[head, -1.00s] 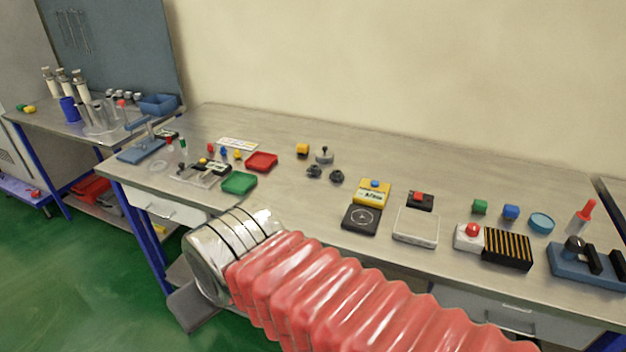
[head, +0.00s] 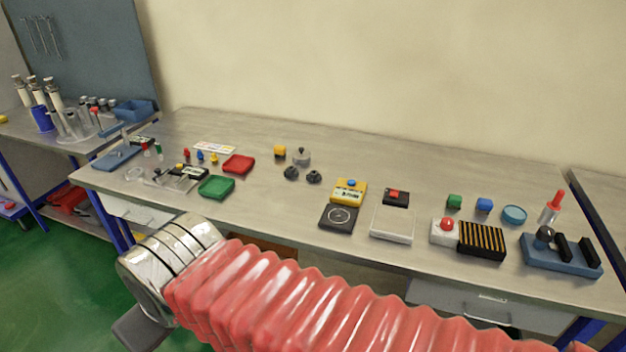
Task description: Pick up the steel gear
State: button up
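A grey metallic round piece with a dark knob on top (head: 301,157), which looks like the steel gear, stands on the long workbench (head: 400,150) left of the middle. Two small dark gear-like pieces, one on the left (head: 291,173) and one on the right (head: 314,177), lie just in front of it. My arm, in a red ribbed sleeve with a silver cuff, crosses the bottom of the head view. It lies in front of the bench, well apart from these pieces. My gripper's fingers do not show.
Red (head: 238,165) and green (head: 216,188) trays lie further left. A yellow device (head: 349,192) and a black scale-like pad (head: 338,217) lie to the right. The bench behind is clear.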

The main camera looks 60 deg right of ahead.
aim_at(314, 176)
jog(key=z, duration=0.1)
jog(key=i, duration=1)
jog(key=u, duration=0.1)
